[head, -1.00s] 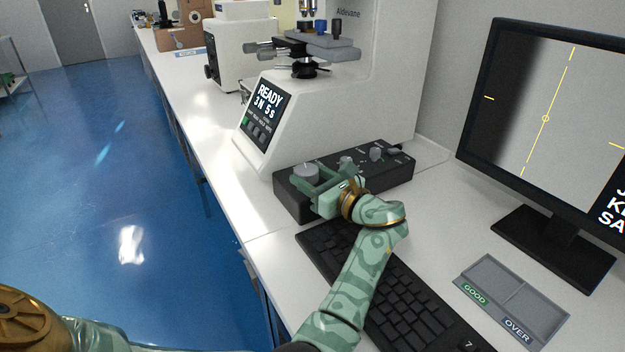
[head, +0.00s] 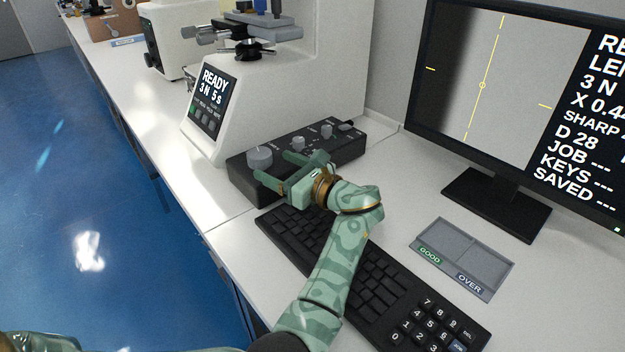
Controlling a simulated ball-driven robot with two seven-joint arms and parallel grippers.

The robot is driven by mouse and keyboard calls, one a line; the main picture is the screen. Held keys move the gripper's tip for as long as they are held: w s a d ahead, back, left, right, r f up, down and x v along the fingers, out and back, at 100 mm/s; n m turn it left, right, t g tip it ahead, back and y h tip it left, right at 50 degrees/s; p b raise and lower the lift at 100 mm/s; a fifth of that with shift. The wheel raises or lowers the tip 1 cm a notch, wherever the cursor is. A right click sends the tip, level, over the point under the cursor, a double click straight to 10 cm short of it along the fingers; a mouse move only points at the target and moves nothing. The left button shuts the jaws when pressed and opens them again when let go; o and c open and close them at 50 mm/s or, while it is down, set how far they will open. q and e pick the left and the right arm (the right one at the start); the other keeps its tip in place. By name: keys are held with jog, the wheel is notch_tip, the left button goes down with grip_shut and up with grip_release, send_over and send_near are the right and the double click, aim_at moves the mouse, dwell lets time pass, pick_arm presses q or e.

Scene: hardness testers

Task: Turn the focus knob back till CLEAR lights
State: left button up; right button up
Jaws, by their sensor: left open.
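A black control box (head: 345,153) on the bench carries a large grey round knob (head: 259,157) at its left end and smaller grey knobs (head: 298,144) further right. The labels are too small to read, so I cannot tell which is marked focus. My left gripper (head: 274,166) is open and empty, its fingers pointing at the large knob from the near right side. The knob appears just beyond the fingertips, not between them. The monitor (head: 490,90) shows a soft dark-to-grey edge with yellow lines and a "SHARP" line. No lit CLEAR is visible. My right gripper is out of view.
A black keyboard (head: 370,285) lies under my left forearm. The white tester (head: 300,90) with a READY screen (head: 209,100) stands behind the box. A grey GOOD/OVER tray (head: 462,255) lies right of the keyboard. The bench's left edge drops to blue floor.

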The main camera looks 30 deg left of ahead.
pick_arm(q)
jog(key=d, duration=0.3)
jog(key=s+d, duration=0.1)
jog(key=d, duration=0.3)
jog(key=s+d+p, duration=0.1)
jog(key=d, duration=0.3)
jog(key=shift+d, duration=0.4)
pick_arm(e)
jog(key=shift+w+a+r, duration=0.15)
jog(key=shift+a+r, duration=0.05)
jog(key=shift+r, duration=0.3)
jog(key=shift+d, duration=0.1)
